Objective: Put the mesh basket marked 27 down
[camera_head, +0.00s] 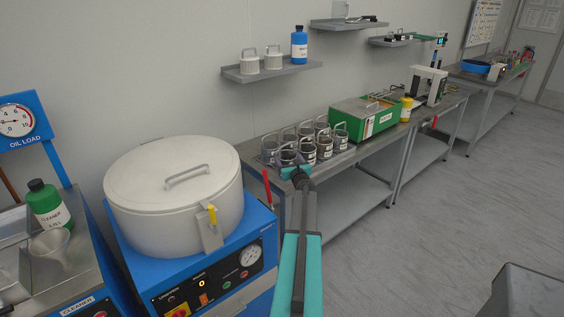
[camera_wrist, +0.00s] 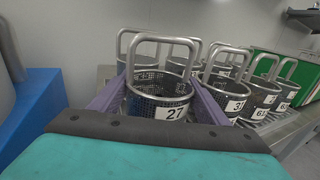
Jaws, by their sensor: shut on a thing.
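The mesh basket marked 27 (camera_wrist: 158,88) is a dark mesh cylinder with a steel rim, a looped handle and a white label. It stands upright between the purple fingers of my gripper (camera_wrist: 157,98), which is shut on it. In the head view my gripper (camera_head: 291,163) is at the front left corner of the group of baskets, and it partly hides basket 27 there. Whether the basket's bottom touches the surface below is hidden.
Several similar baskets (camera_head: 324,145) stand close behind and to the right, among them one marked 37 (camera_wrist: 233,103). A green machine (camera_head: 364,118) is farther along the bench. A large white lidded drum (camera_head: 172,200) on a blue unit is left of my arm.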

